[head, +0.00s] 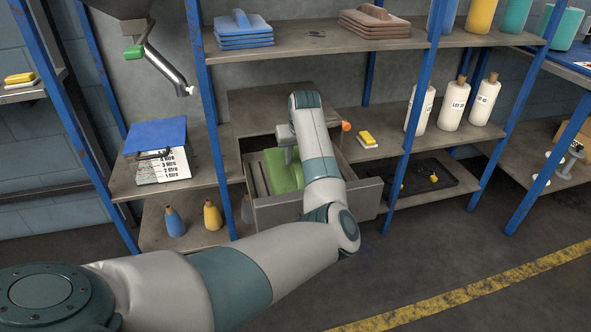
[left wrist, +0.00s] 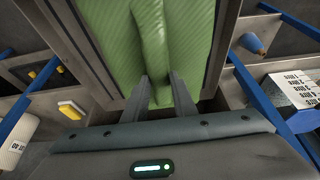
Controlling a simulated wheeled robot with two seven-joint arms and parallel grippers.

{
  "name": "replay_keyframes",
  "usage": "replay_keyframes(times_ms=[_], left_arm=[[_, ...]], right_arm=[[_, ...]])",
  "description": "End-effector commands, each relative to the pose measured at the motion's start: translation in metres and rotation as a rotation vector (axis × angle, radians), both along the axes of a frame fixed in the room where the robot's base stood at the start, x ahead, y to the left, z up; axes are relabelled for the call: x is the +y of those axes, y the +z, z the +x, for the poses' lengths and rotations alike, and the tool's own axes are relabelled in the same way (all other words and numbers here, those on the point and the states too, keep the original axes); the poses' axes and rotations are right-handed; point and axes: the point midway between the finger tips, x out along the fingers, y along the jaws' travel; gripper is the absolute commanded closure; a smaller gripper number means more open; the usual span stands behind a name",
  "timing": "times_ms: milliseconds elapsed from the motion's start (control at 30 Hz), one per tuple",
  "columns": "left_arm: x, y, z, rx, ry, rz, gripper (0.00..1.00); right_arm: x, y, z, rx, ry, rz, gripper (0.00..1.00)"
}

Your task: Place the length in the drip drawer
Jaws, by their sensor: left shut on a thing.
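The length is a green ribbed cloth (head: 285,170) lying inside the pulled-out grey drip drawer (head: 282,212) below the shelf. In the left wrist view the cloth (left wrist: 105,32) spreads between the walls of the drawer (left wrist: 222,45), with a raised fold running up the middle. My left gripper (head: 284,153) reaches down into the drawer from above. In the wrist view its fingers (left wrist: 160,88) are shut on the fold of the cloth. My forearm hides the right part of the drawer. My right gripper is not in view.
Blue uprights (head: 205,110) frame the shelves on both sides of the drawer. A yellow sponge (head: 367,138) and white rolls (head: 453,103) stand to the right. The floor in front is clear.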

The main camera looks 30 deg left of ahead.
Motion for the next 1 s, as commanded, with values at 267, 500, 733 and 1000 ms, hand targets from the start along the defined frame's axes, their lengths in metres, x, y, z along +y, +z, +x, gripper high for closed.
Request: replay_keyframes(times_ms=[267, 500, 733, 1000], left_arm=[[0.000, -0.032, 0.000, 0.001, 0.000, -0.001, 1.00], [0.000, -0.049, 0.000, -0.001, 0.000, 0.001, 1.00], [0.000, -0.048, 0.000, -0.001, 0.001, 0.001, 1.00], [0.000, -0.051, -0.001, 0.001, 0.000, 0.000, 0.57]], right_arm=[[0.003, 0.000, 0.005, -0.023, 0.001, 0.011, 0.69], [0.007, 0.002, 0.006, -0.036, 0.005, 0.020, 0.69], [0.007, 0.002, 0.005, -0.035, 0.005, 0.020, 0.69], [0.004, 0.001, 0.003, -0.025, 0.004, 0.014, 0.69]])
